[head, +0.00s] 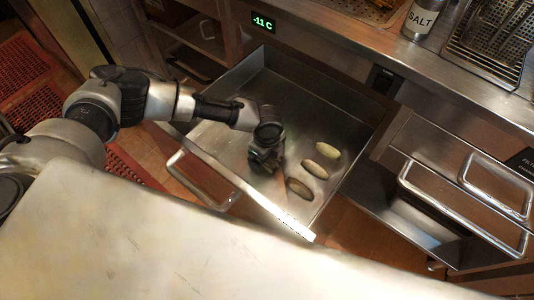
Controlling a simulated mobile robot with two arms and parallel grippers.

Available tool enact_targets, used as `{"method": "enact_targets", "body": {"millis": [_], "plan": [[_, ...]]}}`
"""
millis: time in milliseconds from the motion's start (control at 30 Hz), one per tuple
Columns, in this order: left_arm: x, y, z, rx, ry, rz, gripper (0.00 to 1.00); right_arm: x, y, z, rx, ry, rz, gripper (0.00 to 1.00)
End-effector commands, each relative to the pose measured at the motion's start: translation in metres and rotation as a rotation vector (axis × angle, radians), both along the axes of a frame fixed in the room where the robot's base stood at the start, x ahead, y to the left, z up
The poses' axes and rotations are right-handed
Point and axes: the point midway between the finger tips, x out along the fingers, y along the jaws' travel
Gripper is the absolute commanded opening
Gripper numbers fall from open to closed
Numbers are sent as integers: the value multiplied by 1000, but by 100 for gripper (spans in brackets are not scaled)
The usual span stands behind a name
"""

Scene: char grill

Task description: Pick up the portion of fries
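Three small oval pieces lie in a slanted row in the open steel drawer (225,145): a pale tan one (327,150), a tan one (315,169) and a darker brown one (299,188). They may be portions of fries, but I cannot tell at this size. My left gripper (266,165) points down inside the drawer, just left of the row and apart from the pieces. Its fingers are small and dark, so I cannot tell whether they are open or shut. My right gripper is not in view.
A second drawer (425,225) stands partly open at the right. A salt shaker (421,18) and a wire basket (490,42) are on the counter.

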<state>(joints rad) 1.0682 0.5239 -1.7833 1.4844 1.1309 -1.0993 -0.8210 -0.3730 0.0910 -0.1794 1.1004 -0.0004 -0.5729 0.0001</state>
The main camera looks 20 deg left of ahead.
Motion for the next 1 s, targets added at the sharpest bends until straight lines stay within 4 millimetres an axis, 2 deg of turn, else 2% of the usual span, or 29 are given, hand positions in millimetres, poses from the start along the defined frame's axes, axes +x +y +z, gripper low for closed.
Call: {"method": "enact_targets", "body": {"millis": [167, 533, 867, 967, 1000], "plan": [[-1, 0, -2, -1, 1, 0, 94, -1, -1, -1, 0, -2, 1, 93], [0, 0, -2, 0, 1, 0, 39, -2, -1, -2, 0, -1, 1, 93], [0, 0, 0, 0, -1, 0, 39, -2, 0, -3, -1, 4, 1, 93], [1, 0, 3, 0, -3, 0, 39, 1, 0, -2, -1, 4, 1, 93], [0, 0, 10, -2, -2, 1, 39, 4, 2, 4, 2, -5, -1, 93]]}}
